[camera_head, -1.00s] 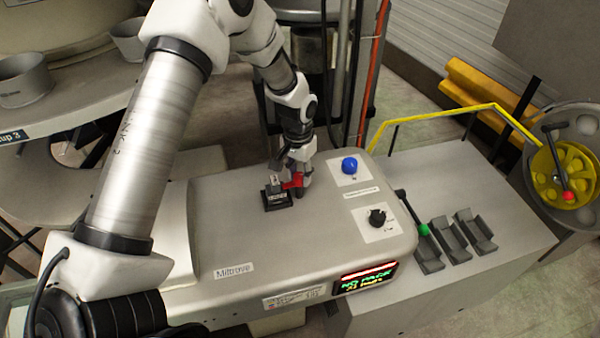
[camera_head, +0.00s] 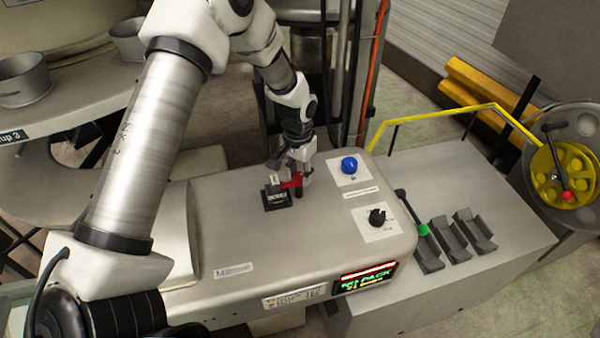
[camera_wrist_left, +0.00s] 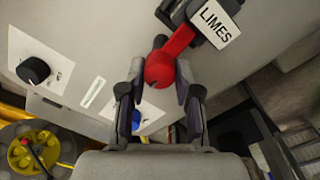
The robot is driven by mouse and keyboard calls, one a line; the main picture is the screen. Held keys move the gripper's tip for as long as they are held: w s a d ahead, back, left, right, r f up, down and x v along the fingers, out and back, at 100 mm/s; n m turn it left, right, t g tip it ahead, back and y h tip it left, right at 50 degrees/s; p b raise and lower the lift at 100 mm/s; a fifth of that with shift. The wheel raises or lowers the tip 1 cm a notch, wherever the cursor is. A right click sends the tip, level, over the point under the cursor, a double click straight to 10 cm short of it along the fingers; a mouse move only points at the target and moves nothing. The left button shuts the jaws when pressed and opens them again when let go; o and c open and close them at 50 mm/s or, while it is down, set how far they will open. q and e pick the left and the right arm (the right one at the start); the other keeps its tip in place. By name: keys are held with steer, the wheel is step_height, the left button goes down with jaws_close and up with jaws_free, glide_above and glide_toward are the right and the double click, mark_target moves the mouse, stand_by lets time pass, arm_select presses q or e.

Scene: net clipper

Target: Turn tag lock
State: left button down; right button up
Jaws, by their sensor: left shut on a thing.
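The tag lock is a small black block (camera_head: 276,198) on the grey machine top, with a red lever (camera_head: 292,183) at its side. In the left wrist view the lock (camera_wrist_left: 212,22) carries a white tag reading "LIMES" (camera_wrist_left: 216,24). Its red lever (camera_wrist_left: 179,41) ends in a red ball (camera_wrist_left: 160,69). My left gripper (camera_head: 302,182) is at the lever's end. In the wrist view the left gripper's fingers (camera_wrist_left: 160,88) stand on either side of the ball, shut on it. My right gripper is not in view.
A blue button (camera_head: 349,165) and a black knob (camera_head: 377,217) are right of the lock. A lit display (camera_head: 366,277) is on the machine's front. A green-tipped lever (camera_head: 412,214) and several grey cradles (camera_head: 451,241) stand further right. A yellow wheel (camera_head: 563,178) is at far right.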

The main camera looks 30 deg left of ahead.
mark_target(297, 174)
arm_select(q)
steer(key=shift+s+f, duration=0.2)
steer(key=shift+s, duration=0.05)
stand_by(0.3)
steer(key=c, duration=0.8)
jaws_free()
steer(key=shift+r, duration=0.15)
steer(key=shift+w+r, duration=0.1)
steer(key=shift+r, duration=0.2)
steer(key=r, duration=1.1)
steer(key=shift+a+r, duration=0.2)
steer(key=shift+a, duration=0.05)
